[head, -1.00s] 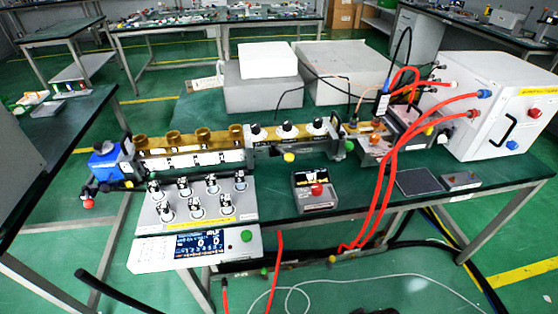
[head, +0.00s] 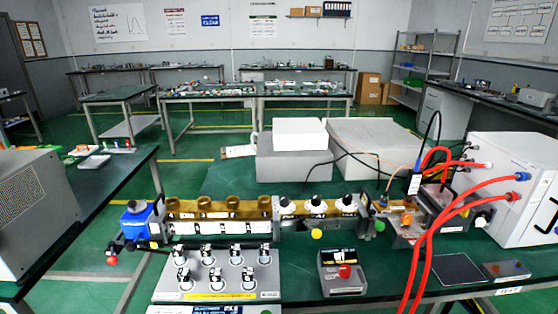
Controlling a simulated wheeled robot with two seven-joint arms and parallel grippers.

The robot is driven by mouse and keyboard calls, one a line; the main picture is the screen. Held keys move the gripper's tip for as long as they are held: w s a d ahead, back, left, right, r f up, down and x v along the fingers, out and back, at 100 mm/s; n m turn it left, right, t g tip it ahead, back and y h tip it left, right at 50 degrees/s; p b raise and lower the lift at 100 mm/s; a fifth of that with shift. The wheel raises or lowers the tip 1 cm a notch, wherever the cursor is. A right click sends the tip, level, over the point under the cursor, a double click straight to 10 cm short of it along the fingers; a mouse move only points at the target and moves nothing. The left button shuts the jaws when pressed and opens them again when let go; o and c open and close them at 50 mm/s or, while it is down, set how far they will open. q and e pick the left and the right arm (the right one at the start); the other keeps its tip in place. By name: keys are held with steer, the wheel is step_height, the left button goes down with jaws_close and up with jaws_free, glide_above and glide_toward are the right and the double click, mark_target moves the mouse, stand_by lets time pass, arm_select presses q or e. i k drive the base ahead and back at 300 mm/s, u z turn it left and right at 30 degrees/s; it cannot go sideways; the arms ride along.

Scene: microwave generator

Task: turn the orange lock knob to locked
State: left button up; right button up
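A small orange part (head: 407,218) sits at the right end of the long waveguide assembly, on the green bench (head: 225,183). It may be the orange lock knob, but it is too small to be sure or to read its position. The brass and grey waveguide assembly (head: 219,209) runs along the bench, with a blue block (head: 136,221) at its left end. A yellow ball knob (head: 316,233) and a green knob (head: 379,225) are on the front of the assembly. Neither of my grippers is in view.
Red cables (head: 431,258) hang in front of the assembly's right end. A white cabinet (head: 500,165) stands at the right. A box with a red button (head: 343,271) and a knob panel (head: 217,275) stand in front. Grey boxes (head: 293,165) are behind.

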mark_target(406, 218)
steer(key=z, duration=1.25)
